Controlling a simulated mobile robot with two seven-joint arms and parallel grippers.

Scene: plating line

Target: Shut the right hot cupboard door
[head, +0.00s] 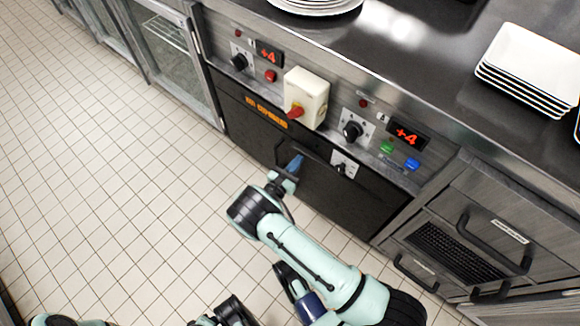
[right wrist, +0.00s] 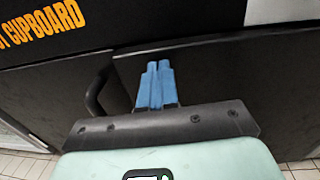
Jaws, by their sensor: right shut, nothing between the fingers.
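The hot cupboard has black doors below its control panel. The right hot cupboard door (head: 345,193) is the dark panel to the right of my right gripper; it also fills the middle and right of the right wrist view (right wrist: 225,75). It looks closed or nearly so; I cannot tell whether it is flush. A dark curved handle (right wrist: 97,95) shows left of the fingers. My right gripper (head: 294,164) is shut and empty, its blue fingertips at the right door's face near its left edge (right wrist: 155,80). Contact is unclear. No left gripper fingers show.
Above the doors is a panel with knobs, displays and a cream switch box (head: 306,97). Drawers with bar handles (head: 495,245) stand to the right. A glass-doored unit (head: 170,50) stands to the left. White plates (head: 530,68) sit on the steel counter. The tiled floor is clear.

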